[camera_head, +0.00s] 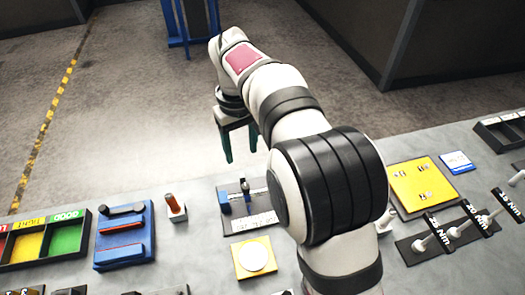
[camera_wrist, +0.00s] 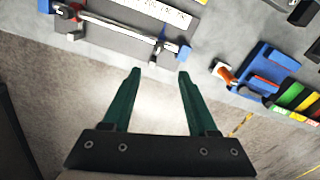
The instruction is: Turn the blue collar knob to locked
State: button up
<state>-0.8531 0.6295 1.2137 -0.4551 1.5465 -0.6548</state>
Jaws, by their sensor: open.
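A grey plate (camera_head: 236,222) on the bench carries a metal rod fixture with blue parts and a printed label. The plate also shows in the wrist view (camera_wrist: 120,42). One blue part (camera_head: 224,203) stands at its left in the head view and shows at the rod's right end in the wrist view (camera_wrist: 184,51). Another blue part (camera_wrist: 68,10) sits at the rod's other end. I cannot tell which is the collar knob, nor its setting. My gripper (camera_head: 241,155) is open and empty, its green fingers (camera_wrist: 159,74) apart from the fixture, beyond the bench's far edge.
Left of the fixture are an orange-handled piece (camera_head: 171,205), a blue tray (camera_head: 124,254) and coloured bins (camera_head: 66,238). A yellow plate with a white disc (camera_head: 254,258) lies in front. A yellow board (camera_head: 420,187) and torque-labelled tools (camera_head: 460,230) lie right of my arm.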

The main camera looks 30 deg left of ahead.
aim_at(245, 186)
notch_tip(245, 186, down, 14)
jog(key=shift+r, duration=0.25)
grip_shut()
